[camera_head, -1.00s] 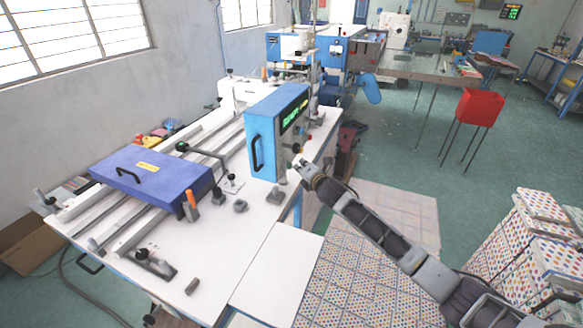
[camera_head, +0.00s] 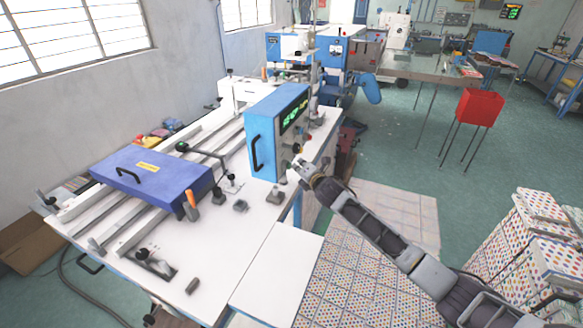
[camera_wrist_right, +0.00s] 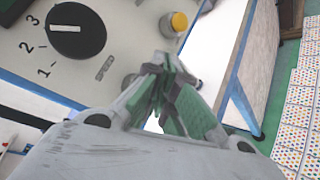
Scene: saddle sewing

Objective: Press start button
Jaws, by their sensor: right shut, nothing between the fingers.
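The blue control box (camera_head: 262,140) stands on the white machine table, with a green lit display (camera_head: 293,118) on its side panel. My right gripper (camera_head: 300,163) is at the lower part of that panel. In the right wrist view the right gripper (camera_wrist_right: 160,72) is shut and empty, its green-padded fingers close to the grey panel (camera_wrist_right: 125,30). A yellow-topped round button (camera_wrist_right: 179,21) sticks out just beyond the fingertips, apart from them in the picture. I cannot tell which control is the start button. Contact with the panel cannot be told. My left gripper is out of view.
A black rotary knob (camera_wrist_right: 75,30) marked 1, 2, 3 sits left of the fingers on the panel. A purple-blue case (camera_head: 150,180) with a handle lies on rails to the left. Patterned stacks (camera_head: 545,245) stand at right. The green floor (camera_head: 400,140) is open behind my arm.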

